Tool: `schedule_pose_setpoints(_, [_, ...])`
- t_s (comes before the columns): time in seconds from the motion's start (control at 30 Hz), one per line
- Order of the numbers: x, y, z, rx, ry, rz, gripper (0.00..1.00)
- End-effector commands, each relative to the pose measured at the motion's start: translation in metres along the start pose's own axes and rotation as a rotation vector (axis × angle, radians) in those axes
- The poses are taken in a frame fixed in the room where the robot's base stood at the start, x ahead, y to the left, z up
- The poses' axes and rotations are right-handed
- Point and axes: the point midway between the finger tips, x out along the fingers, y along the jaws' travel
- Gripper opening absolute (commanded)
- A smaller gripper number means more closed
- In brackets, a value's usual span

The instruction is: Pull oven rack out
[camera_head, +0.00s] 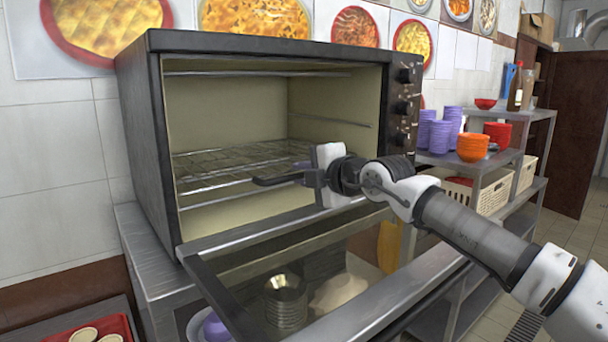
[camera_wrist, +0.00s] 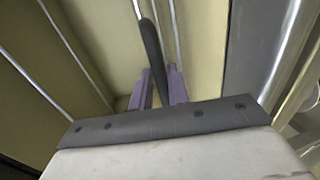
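The oven (camera_head: 152,130) is open, with its glass door (camera_head: 330,285) folded down in front. The wire oven rack (camera_head: 235,165) lies level inside the oven, largely within the cavity. A dark handle (camera_head: 275,181) stands at the front of the rack. My gripper (camera_head: 313,180) is at the right end of this handle, over the lowered door. In the wrist view, the dark handle (camera_wrist: 150,50) runs between the two grey-purple fingers (camera_wrist: 160,90) and fills the narrow gap between them. The fingers look shut on it, though their contact faces are hidden.
Knobs (camera_head: 404,107) line the oven's right front. Side rails (camera_head: 330,119) run along the cavity walls. A shelf (camera_head: 475,160) with purple cups and orange bowls (camera_head: 472,147) stands to the right. Metal bowls (camera_head: 286,300) show through the door glass. A red tray (camera_head: 95,330) lies lower left.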

Motion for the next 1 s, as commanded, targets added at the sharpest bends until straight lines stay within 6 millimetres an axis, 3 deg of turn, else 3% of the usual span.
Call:
schedule_pose_setpoints(0.3, [0.000,-0.005,0.000,0.001,0.001,-0.009,0.00])
schedule_pose_setpoints(0.47, [-0.014,-0.011,0.001,0.002,-0.001,-0.010,0.00])
schedule_pose_setpoints(1.0, [-0.131,-0.035,0.000,0.002,0.000,-0.012,0.00])
